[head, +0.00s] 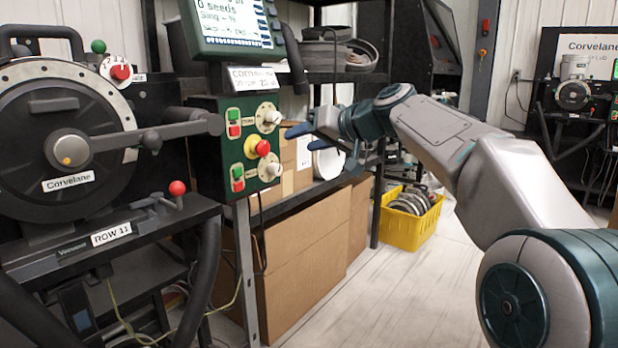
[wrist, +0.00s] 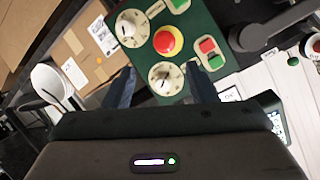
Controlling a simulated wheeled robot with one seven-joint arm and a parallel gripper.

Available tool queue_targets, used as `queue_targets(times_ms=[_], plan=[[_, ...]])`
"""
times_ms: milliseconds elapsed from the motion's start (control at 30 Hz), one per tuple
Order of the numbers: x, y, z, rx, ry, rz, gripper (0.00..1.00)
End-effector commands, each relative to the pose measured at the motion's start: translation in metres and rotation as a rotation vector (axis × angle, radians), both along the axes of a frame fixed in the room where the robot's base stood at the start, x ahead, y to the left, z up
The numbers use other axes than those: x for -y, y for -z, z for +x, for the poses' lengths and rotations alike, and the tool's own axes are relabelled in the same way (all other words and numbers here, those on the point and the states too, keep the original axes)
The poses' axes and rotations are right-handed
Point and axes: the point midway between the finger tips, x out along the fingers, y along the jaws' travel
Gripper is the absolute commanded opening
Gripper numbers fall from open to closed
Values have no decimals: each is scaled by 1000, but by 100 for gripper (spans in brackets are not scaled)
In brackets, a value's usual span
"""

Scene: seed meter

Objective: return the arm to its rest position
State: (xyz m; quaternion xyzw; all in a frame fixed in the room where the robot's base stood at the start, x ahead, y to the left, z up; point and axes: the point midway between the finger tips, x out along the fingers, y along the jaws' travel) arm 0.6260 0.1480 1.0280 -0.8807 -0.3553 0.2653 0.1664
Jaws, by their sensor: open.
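My gripper (head: 322,146) is open, in front of the green control panel (head: 207,152) in the head view. Its dark blue fingers point at the panel. In the wrist view the fingers of my gripper (wrist: 160,76) stand apart, with the panel's upper white knob (wrist: 166,79) showing in the gap between them. That upper knob (head: 268,117) also shows in the head view, just left of the fingertips. I see nothing held. Whether the fingertips reach past the knob's face is hard to tell. My arm stretches in from the right.
The panel also carries a red mushroom button (head: 262,147) and a lower knob (head: 271,170). A display (head: 232,24) stands above it. The seed meter (head: 68,140) is at left. A shelf with cardboard boxes (head: 305,250) is behind. A yellow crate (head: 405,232) sits on open floor.

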Motion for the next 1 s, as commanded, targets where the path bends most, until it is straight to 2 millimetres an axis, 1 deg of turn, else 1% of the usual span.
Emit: queue_targets(times_ms=[33, 167, 367, 667, 867, 1000], plan=[[-3, -12, -10, -38, 12, -43, 51], [-2, -3, -33, -131, 50, -145, 51], [13, 4, -77, -262, 119, -289, 51], [56, 5, -156, -435, 232, -472, 51], [89, 2, -215, -538, 300, -573, 51], [112, -2, -259, -603, 340, -635, 51]])
